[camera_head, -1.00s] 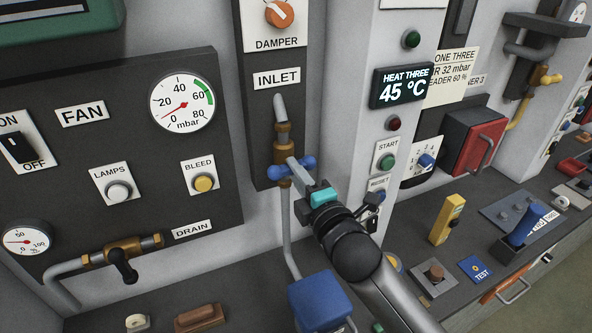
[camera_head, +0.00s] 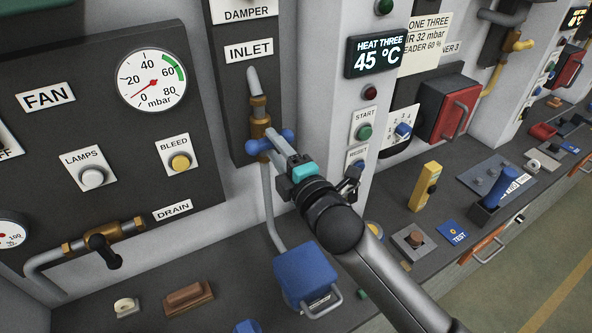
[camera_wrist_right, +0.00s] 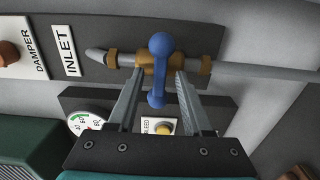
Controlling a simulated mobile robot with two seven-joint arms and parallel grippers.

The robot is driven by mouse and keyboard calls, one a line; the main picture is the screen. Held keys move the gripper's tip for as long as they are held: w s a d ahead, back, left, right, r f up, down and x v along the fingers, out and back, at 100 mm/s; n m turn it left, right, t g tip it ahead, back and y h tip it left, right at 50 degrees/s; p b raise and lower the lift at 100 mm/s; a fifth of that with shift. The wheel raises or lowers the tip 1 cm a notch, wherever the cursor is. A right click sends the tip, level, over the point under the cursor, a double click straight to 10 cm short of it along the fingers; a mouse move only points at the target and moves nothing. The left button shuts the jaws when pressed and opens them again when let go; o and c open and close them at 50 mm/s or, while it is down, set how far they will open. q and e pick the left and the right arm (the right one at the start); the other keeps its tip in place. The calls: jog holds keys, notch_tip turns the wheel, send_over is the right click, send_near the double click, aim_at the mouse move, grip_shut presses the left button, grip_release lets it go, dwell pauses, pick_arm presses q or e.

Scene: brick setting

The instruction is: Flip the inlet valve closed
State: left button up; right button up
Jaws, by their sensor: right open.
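The inlet valve is a brass body (camera_head: 260,124) on a grey vertical pipe below the INLET label (camera_head: 249,49). Its blue handle (camera_head: 254,146) lies crosswise to the pipe. My right gripper (camera_head: 274,144) reaches in from the lower right, with its fingers at the handle and hiding part of it. In the right wrist view the blue handle (camera_wrist_right: 158,68) stands across the horizontal-looking pipe. The open fingers of the right gripper (camera_wrist_right: 157,78) lie on either side of its lower half, with gaps visible. My left gripper is out of view.
The DAMPER label (camera_head: 246,12) is above the valve. The BLEED button (camera_head: 180,162) and a brass drain valve (camera_head: 103,240) are to the left. A blue box with a handle (camera_head: 306,272) stands below. A column with the HEAT THREE display (camera_head: 378,55) rises at right.

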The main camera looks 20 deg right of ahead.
jog(key=s+d+b, duration=0.2)
jog(key=s, duration=1.2)
jog(key=shift+d+b, duration=0.3)
jog(key=shift+d, duration=0.1)
jog(key=shift+s, duration=0.1)
jog(key=s+d+f+m+g+h, duration=0.2)
jog(key=f+m+g, duration=0.1)
jog(key=f+m, duration=0.25)
jog(key=s+d+f+m+g+h, duration=0.2)
jog(key=f+m+g, duration=0.1)
jog(key=f+m, duration=0.3)
jog(key=s+a+f+m+g, duration=0.3)
jog(key=s+f+m+g, duration=0.45)
jog(key=s+f, duration=0.35)
notch_tip(320, 180, down, 30)
jog(key=s+n+g+b, duration=0.1)
jog(key=s+g+b, duration=0.1)
jog(key=b, duration=0.7)
jog(key=s+d+f+g+b, duration=0.1)
jog(key=s+d+f+b, duration=0.2)
jog(key=s+f+b, duration=0.4)
jog(key=s+f, duration=0.8)
jog(key=f, duration=0.5)
jog(key=shift+f+y, duration=0.3)
jog(key=shift+f, duration=0.05)
